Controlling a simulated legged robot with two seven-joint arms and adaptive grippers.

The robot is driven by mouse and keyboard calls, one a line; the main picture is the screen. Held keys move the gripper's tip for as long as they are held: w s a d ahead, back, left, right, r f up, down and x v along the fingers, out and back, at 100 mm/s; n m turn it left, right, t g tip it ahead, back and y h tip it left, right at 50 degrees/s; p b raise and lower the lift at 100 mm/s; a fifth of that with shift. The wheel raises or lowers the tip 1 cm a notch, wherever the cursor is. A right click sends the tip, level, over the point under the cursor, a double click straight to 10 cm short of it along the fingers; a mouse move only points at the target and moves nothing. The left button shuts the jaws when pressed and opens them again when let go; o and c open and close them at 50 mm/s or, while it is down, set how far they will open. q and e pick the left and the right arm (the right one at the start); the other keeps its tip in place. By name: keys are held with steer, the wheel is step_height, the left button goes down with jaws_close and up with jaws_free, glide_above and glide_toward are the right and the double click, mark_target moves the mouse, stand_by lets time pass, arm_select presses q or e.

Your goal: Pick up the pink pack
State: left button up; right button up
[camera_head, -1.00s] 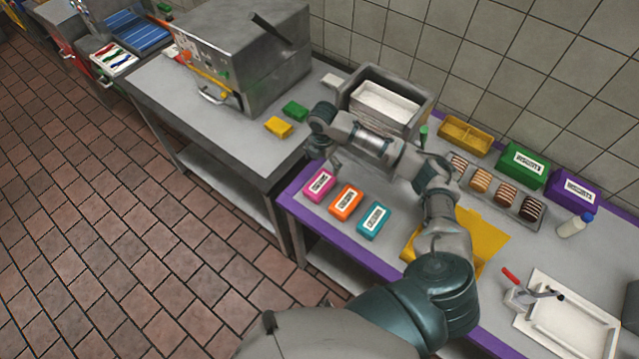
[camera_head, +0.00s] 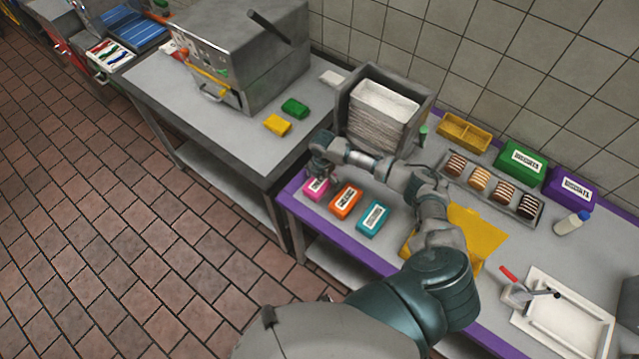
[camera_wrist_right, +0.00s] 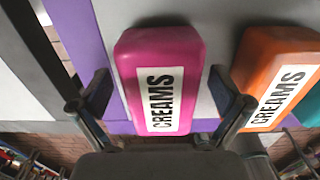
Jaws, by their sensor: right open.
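The pink pack (camera_head: 316,188) lies at the left end of the purple-edged table, partly covered by my right gripper in the head view. In the right wrist view the pink pack (camera_wrist_right: 160,72) shows a white label reading CREAMS. My right gripper (camera_head: 322,176) is over it. In the wrist view my right gripper (camera_wrist_right: 160,92) is open, with one finger on each side of the pack and gaps between. I cannot tell how far the fingertips are above the table. My left gripper is not in view.
An orange pack (camera_head: 345,201) lies close to the right, also in the wrist view (camera_wrist_right: 276,80), then a teal pack (camera_head: 373,218). A grey bin (camera_head: 345,100) of white material stands behind my arm. A dark-edged table (camera_head: 228,150) adjoins at left.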

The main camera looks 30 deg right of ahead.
steer(key=c, duration=1.3)
steer(key=shift+o, duration=0.2)
steer(key=shift+r, duration=0.1)
step_height(320, 180, up, 10)
steer(key=shift+b, duration=0.35)
